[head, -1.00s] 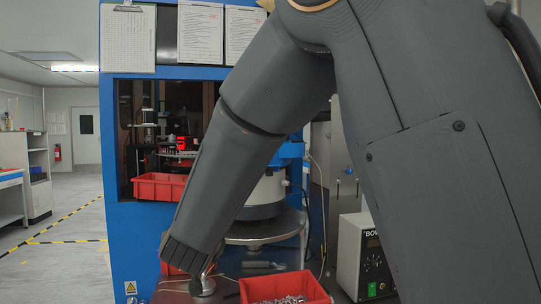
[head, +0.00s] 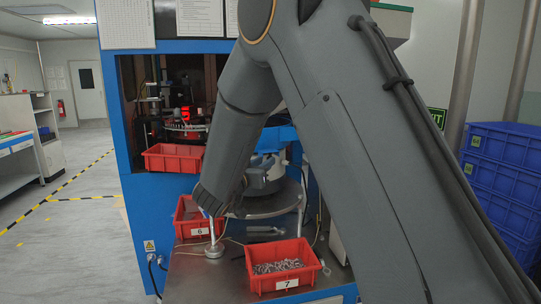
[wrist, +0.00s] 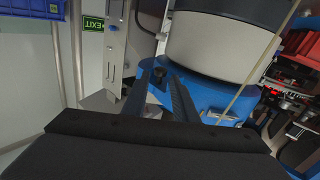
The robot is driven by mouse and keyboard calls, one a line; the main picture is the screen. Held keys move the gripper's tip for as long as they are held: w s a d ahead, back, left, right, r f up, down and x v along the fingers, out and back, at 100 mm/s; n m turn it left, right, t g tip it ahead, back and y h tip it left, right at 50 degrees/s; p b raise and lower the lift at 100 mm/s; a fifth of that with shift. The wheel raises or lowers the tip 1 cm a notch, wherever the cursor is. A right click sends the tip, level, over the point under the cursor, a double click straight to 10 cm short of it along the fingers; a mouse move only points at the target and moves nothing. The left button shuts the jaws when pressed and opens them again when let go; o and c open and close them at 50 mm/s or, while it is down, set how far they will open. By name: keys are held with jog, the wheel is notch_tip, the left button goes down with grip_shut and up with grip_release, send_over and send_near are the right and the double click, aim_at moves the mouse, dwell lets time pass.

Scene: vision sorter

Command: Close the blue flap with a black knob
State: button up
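A blue part with a black knob (wrist: 157,73), which looks like the flap, shows in the wrist view beside the white and blue round feeder bowl (wrist: 215,60). My gripper (wrist: 160,82) is open, its two dark fingers apart. The knob shows between the fingertips; I cannot tell whether they touch it. In the head view, blue parts by the bowl (head: 278,138) show behind my arm. There my arm hides the gripper and the knob, and I cannot tell how far open the flap stands.
Red bin 7 (head: 282,284) with metal parts and red bin 6 (head: 190,232) are on the bench. Another red bin (head: 174,170) sits in the machine's window. Blue crates (head: 505,170) are stacked at right. The floor (head: 70,245) at left is open.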

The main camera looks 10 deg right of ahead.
jog(key=p+x, duration=0.1)
jog(key=x, duration=0.4)
jog(key=shift+w+d, duration=0.2)
jog(key=shift+w, duration=0.1)
jog(key=shift+c, duration=0.4)
grip_shut()
